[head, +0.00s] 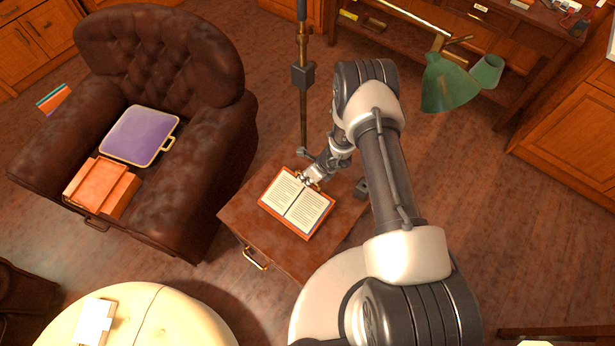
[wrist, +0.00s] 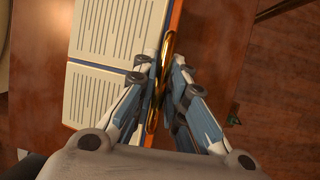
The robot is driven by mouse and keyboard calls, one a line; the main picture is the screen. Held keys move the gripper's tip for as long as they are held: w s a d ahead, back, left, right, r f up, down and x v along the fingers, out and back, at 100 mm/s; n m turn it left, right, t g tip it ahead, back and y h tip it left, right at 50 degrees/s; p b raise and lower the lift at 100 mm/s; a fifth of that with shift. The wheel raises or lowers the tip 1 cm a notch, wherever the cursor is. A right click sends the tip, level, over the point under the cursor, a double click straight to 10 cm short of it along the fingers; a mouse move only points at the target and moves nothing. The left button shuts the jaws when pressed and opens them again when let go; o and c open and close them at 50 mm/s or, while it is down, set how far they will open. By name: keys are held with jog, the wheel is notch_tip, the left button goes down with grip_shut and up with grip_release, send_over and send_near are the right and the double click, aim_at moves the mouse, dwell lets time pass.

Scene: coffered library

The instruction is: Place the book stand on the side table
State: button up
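The book stand (head: 318,233) is an orange board with an open book of lined pages on it. It rests on the wooden side table (head: 243,213), toward the middle of the top. My gripper (head: 312,180) is at the stand's far right edge. In the wrist view the book stand (wrist: 175,18) shows at the upper left, with a gold handle along its edge. My gripper's fingers (wrist: 165,62) are drawn close together with this gold handle between them. The side table's top (wrist: 35,40) lies under the stand in that view.
A brown leather armchair (head: 165,50) left of the table holds a purple cushion-like case (head: 138,135) and an orange box (head: 100,187). A floor pole (head: 302,120) stands behind the table. A round cream ottoman (head: 150,315) is at the front left. A green lamp (head: 450,82) is at the upper right.

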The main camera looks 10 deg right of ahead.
jog(key=o, duration=0.4)
jog(key=shift+c, duration=0.2)
jog(key=p+v, duration=0.3)
jog(key=v, duration=0.9)
jog(key=w+a+r+n+t+y, duration=0.1)
jog(key=w+a+r+n, duration=0.15)
jog(key=r, duration=0.65)
jog(key=w+a+r+n, duration=0.1)
jog(key=r+n, duration=0.3)
jog(key=r, duration=0.4)
jog(key=s+a+r+n, duration=0.1)
jog(key=s+r+n, duration=0.25)
jog(key=r, duration=0.45)
jog(key=s+a+r+n, duration=0.2)
jog(key=r+n, duration=0.2)
jog(key=r, duration=0.3)
jog(key=s+d+r+n, duration=0.2)
jog(key=s+r+n, duration=0.4)
jog(key=s+r, duration=0.4)
jog(key=s+d+r+n+h, duration=0.2)
jog(key=s+d+n, duration=0.1)
jog(key=s, duration=0.3)
jog(key=s+d+r+n+t+h, duration=0.1)
jog(key=s+d+r+n+h, duration=0.1)
jog(key=s, duration=0.5)
jog(key=d+n+h, duration=0.1)
jog(key=d+n, duration=0.1)
jog(key=shift+d+r, duration=0.2)
jog(key=shift+d, duration=0.1)
